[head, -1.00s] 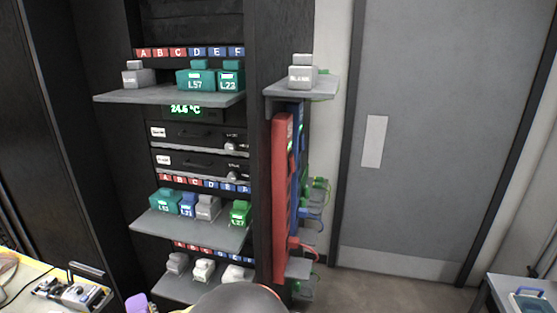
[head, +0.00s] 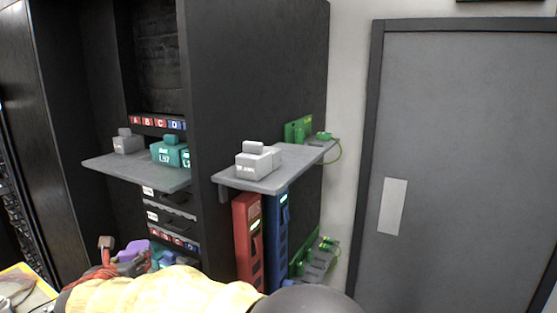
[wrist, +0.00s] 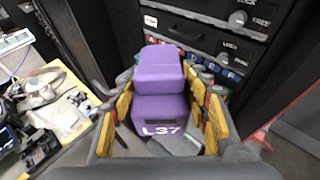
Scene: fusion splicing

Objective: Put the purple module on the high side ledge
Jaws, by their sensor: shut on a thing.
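The purple module (wrist: 160,92), marked L37, sits between the fingers of my gripper (wrist: 160,115) in the wrist view. The fingers are shut on its sides. In the head view the purple module (head: 133,250) is partly visible at lower left, beside my yellow-sleeved arm, below the rack's upper front shelf. The high side ledge (head: 285,174) is a grey shelf on the rack's right side.
The upper front shelf (head: 135,175) holds a grey module (head: 128,141) and teal modules (head: 168,153). Red (head: 247,240) and blue (head: 277,235) upright units stand under the side ledge. A grey door (head: 460,150) is at right. The ledge's middle is bare.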

